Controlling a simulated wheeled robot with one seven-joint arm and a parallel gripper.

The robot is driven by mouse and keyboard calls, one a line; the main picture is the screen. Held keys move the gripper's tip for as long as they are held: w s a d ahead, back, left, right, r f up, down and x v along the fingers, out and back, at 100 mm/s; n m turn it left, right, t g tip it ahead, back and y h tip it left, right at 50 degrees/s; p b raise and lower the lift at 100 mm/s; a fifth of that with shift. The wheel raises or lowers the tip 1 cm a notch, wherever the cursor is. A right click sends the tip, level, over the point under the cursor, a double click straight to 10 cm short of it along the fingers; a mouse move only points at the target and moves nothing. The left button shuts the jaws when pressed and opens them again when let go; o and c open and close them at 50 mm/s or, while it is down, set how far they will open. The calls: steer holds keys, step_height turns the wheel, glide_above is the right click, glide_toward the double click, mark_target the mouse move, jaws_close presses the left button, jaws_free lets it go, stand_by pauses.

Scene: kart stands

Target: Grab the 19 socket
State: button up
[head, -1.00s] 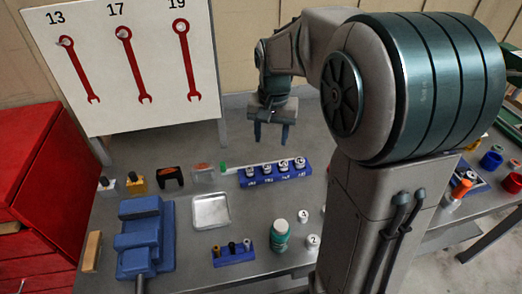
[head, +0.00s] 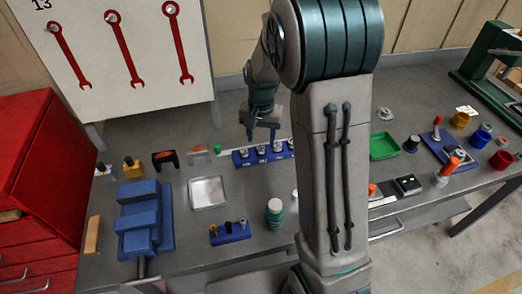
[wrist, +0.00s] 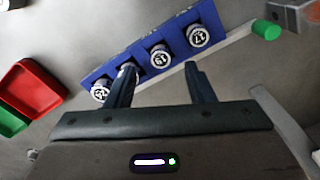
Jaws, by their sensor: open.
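A blue socket rack (head: 262,160) holds several silver sockets in a row on the bench. In the wrist view the 19 socket (wrist: 160,59) stands second from the right in the blue rack (wrist: 113,60), its number facing the camera. In the head view it appears as the second socket from the left (head: 261,150). The 17 socket (wrist: 198,36) is beside it. My gripper (head: 261,134) is open and empty, just behind and above the rack. In the wrist view its fingertips (wrist: 160,70) straddle the 19 socket's position in the picture; the left finger partly covers a neighbouring socket.
A white strip with a green end (head: 217,148) lies along the rack. A metal tray (head: 208,192), a blue vise (head: 140,225), a small blue holder (head: 230,233) and a green-white bottle (head: 274,210) stand nearer. A green tray (head: 383,146) is to the right.

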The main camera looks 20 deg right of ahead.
mark_target(261, 147)
steer(key=shift+a+f+p, duration=0.1)
steer(key=shift+f+p, duration=0.2)
steer(key=shift+f, duration=1.7)
jaws_close()
steer(key=shift+r, duration=0.1)
